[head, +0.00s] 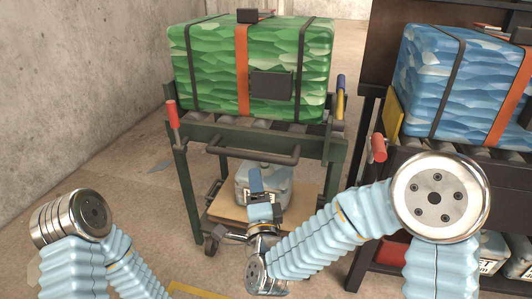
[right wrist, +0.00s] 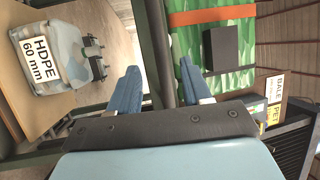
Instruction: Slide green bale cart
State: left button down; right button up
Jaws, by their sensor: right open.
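The green bale (head: 205,72), with black straps and an orange band, sits on top of a dark green cart (head: 190,190). A dark bar handle (head: 255,158) runs across the cart's front below the bale. My right gripper (head: 258,183) is open just below and in front of this handle. In the right wrist view its blue fingers (right wrist: 160,85) are apart, and a dark bar of the cart (right wrist: 157,40) shows between them. I cannot tell whether the bar lies inside the jaws. My left arm shows at lower left; its gripper is out of view.
A grey-blue container (head: 280,188) stands on the cart's lower wooden shelf (head: 226,209). A blue bale (head: 430,85) rests on a dark rack at right. A concrete wall (head: 70,80) is at left; the floor between is open.

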aim_at(252, 159)
jog(key=p+x, duration=0.2)
jog(key=x, duration=1)
jog(key=shift+f, duration=0.1)
jog(key=shift+s, duration=0.1)
grip_shut()
